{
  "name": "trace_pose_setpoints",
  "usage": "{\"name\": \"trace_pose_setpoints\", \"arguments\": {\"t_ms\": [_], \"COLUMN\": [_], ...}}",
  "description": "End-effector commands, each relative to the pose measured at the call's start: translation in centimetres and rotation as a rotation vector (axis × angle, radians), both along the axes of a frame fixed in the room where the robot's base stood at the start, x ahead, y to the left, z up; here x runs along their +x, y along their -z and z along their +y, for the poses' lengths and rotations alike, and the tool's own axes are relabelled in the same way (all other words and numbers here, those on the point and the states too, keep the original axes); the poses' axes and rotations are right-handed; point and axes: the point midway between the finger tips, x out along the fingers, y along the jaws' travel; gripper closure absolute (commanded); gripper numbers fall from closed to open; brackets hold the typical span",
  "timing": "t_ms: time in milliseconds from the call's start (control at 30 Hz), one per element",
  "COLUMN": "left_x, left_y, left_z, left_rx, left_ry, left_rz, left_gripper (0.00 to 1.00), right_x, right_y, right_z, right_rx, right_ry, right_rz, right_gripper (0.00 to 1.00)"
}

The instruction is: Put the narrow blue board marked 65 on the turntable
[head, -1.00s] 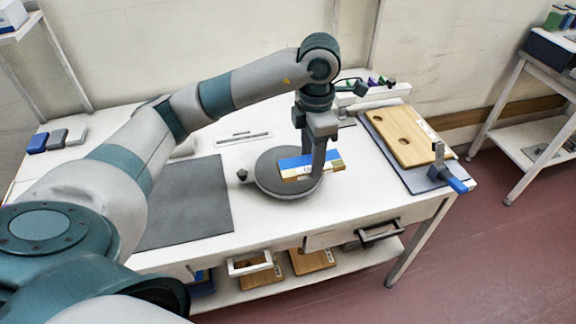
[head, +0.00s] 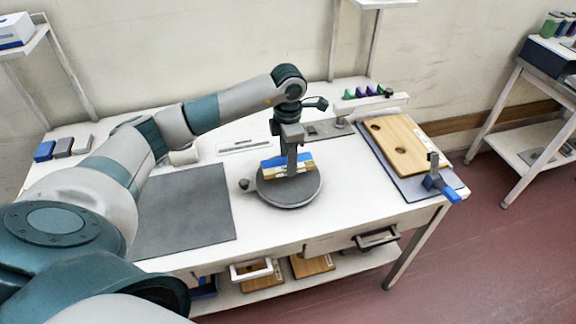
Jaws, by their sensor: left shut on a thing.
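The narrow blue board (head: 302,160) has a blue face and a wood-coloured edge with a pale label; I cannot read a number on it. My left gripper (head: 291,170) points down and is shut on the board near its middle. The dark grey round turntable (head: 300,197) stands on the white table, directly under the board. The board is at or just above the turntable's top; I cannot tell whether it touches. My right gripper is not in view.
A dark grey mat (head: 185,212) lies left of the turntable. Small blue and grey blocks (head: 63,147) sit at the far left.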

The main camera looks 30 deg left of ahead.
Motion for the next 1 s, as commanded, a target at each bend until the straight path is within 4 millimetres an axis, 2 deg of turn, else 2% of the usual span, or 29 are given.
{"name": "trace_pose_setpoints", "arguments": {"t_ms": [267,600,1000], "left_x": [0.0,-0.1,0.0], "left_y": [0.1,3.6,4.3], "left_z": [0.0,-0.1,0.0], "left_rx": [-0.001,0.0,0.001], "left_ry": [0.0,-0.001,0.0], "left_rz": [0.001,0.001,-0.001], "left_gripper": [0.76,0.76,0.76], "right_x": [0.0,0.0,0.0], "right_y": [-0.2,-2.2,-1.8], "right_z": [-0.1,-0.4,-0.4], "right_rx": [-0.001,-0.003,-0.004], "right_ry": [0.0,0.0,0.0], "right_rz": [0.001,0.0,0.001], "right_gripper": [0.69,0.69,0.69]}}
